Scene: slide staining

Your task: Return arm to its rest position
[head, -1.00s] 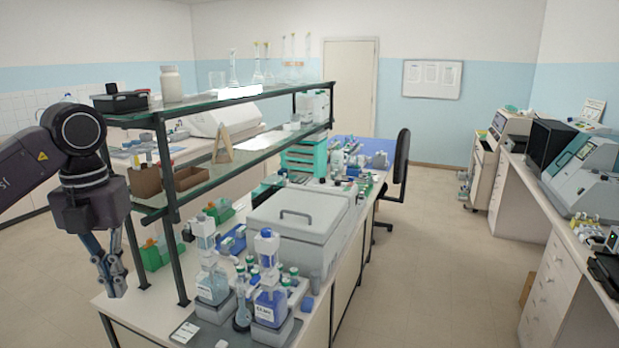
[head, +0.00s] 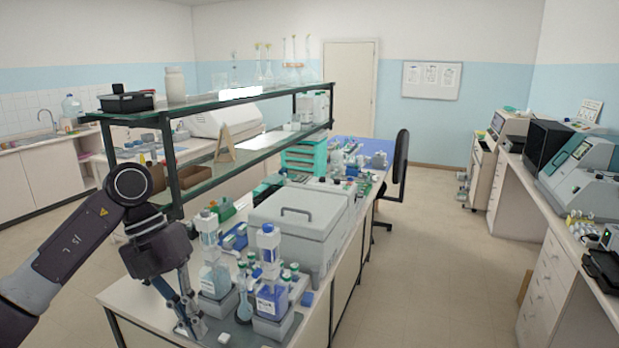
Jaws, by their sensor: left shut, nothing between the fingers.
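My left arm comes in from the lower left in the head view. Its gripper (head: 190,318) points down over the near left corner of the bench (head: 130,297), beside the bottles. The fingers are shut with nothing visible between them. My right gripper is not in the head view.
Just right of my left gripper stand a bottle of pale liquid (head: 214,280) and a bottle of blue liquid (head: 270,297). A grey lidded box (head: 290,235) is behind them. A two-tier shelf (head: 165,122) rises behind my left arm. The floor on the right (head: 440,270) is clear.

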